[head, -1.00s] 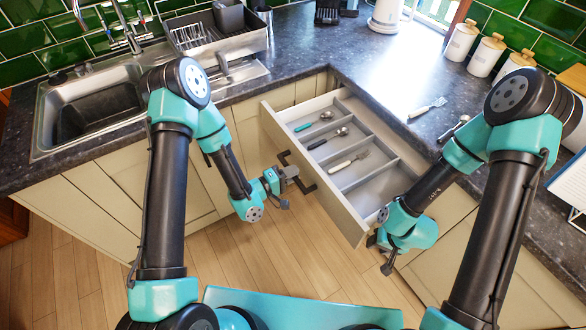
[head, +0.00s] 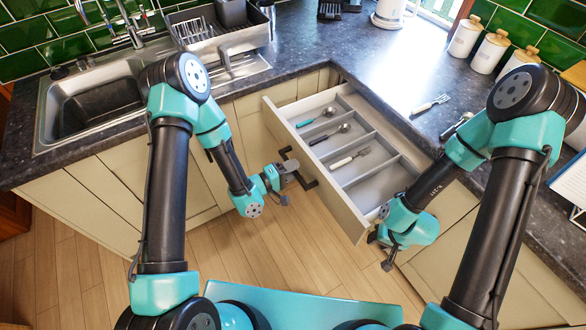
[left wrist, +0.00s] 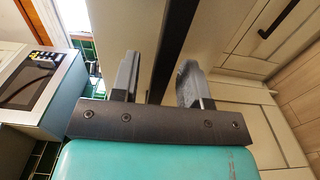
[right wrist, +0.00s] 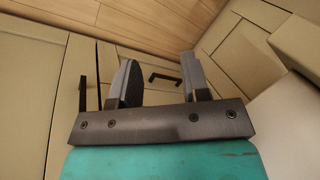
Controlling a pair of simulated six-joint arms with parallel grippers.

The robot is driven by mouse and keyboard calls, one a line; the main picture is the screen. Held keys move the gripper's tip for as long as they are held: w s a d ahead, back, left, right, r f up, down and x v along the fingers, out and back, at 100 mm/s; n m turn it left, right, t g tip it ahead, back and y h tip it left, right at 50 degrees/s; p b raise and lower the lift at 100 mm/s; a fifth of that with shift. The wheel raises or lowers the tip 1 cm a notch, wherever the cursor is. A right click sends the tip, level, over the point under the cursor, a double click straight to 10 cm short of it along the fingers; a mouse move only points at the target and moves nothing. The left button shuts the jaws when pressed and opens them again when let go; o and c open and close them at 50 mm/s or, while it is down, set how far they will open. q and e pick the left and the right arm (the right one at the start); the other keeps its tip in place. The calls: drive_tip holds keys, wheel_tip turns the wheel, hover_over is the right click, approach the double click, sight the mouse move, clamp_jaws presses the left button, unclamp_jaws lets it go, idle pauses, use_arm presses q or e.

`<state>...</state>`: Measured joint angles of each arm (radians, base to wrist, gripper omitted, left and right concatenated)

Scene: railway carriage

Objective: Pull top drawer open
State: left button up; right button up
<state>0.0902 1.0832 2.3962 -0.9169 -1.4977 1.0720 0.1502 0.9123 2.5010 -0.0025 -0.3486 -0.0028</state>
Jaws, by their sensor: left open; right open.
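The top drawer (head: 345,150) stands pulled out from under the right-hand worktop. Its cutlery tray shows several compartments, with two spoons and a fork lying in them. The dark bar handle (head: 308,177) is on the drawer's cream front panel (head: 315,165). My left gripper (head: 292,170) is at the handle, open. In the left wrist view the dark handle bar (left wrist: 172,45) runs between the open fingers (left wrist: 158,80); I cannot tell whether they touch it. My right gripper (right wrist: 160,80) is open and empty, low beside the near end of the drawer.
A steel sink (head: 90,100) and a dish rack (head: 215,30) are at the back left. A fork (head: 430,104) lies on the worktop (head: 385,75) right of the drawer. White canisters (head: 465,38) stand further back. Wooden floor (head: 235,260) is clear in front.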

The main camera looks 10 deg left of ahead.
use_arm(q)
drive_tip(key=v, duration=1.1)
drive_tip(key=shift+s+a, duration=0.25)
drive_tip(key=s+a+f+m+g+y, duration=0.2)
drive_tip(key=a+f+m+g+y, duration=0.25)
drive_tip(key=f+y, duration=0.35)
drive_tip(key=s+a+f+m+g+y, duration=0.1)
drive_tip(key=s+f+g+y, duration=0.1)
drive_tip(key=s+g, duration=0.3)
drive_tip(key=s, duration=0.3)
drive_tip(key=shift+g, duration=0.35)
idle(1.1)
